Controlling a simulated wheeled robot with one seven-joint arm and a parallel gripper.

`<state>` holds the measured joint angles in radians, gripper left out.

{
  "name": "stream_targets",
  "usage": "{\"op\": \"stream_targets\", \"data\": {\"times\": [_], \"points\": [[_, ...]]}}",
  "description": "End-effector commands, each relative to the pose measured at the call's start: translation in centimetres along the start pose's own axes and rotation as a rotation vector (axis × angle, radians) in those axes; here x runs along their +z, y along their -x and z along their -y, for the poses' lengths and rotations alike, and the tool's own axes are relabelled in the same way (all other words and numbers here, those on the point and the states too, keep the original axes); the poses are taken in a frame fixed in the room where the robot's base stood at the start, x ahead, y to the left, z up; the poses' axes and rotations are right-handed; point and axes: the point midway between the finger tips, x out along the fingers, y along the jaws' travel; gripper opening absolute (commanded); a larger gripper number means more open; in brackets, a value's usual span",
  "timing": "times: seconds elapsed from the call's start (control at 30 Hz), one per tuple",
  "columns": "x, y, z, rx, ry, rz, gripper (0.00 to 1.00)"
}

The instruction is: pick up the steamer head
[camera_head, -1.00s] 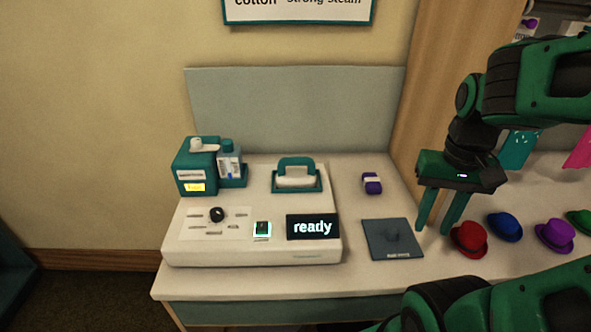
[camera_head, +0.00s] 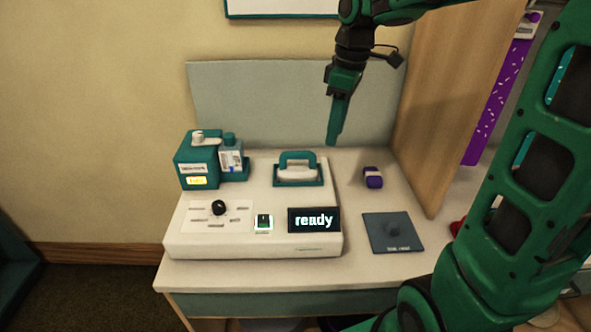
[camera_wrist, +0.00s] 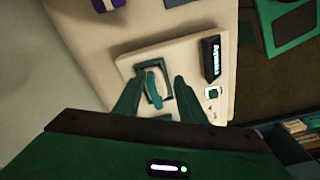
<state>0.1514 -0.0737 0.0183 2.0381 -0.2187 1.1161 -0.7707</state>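The steamer head (camera_head: 298,177), with a teal arched handle and a pale body, rests in a teal-rimmed cradle on the white steamer station (camera_head: 190,240). It also shows in the wrist view (camera_wrist: 154,84), beyond my fingertips and between them in the picture. My gripper (camera_head: 333,138) hangs above and to the right of the steamer head, fingers pointing down, apart from it. In the wrist view my gripper (camera_wrist: 159,79) is open and empty, with two teal fingers spread.
A teal unit with a bottle (camera_head: 197,165) stands left of the cradle. A dial (camera_head: 219,208), a lit switch (camera_head: 264,222) and a "ready" display (camera_head: 314,220) are in front. A purple-and-white item (camera_head: 372,178) and a dark pad (camera_head: 392,235) lie right. A wooden partition (camera_head: 440,110) stands farther right.

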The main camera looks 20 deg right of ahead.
Motion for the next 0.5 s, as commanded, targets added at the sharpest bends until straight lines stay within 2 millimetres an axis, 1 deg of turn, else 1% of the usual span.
{"op": "stream_targets", "data": {"times": [0.03, 0.1, 0.2, 0.3, 0.37, 0.5], "points": [[-2.0, 0.0, -0.4, -0.008, 0.093, -0.008, 0.37], [-4.2, 0.0, -0.6, -0.018, 0.21, -0.021, 0.37], [-6.5, 0.1, -0.7, -0.026, 0.33, -0.036, 0.37], [-7.7, -0.1, -0.6, -0.031, 0.397, -0.044, 0.37], [-8.1, -0.5, -0.5, -0.034, 0.416, -0.046, 0.37], [-8.2, -2.4, -0.4, -0.037, 0.424, -0.046, 0.37]]}}
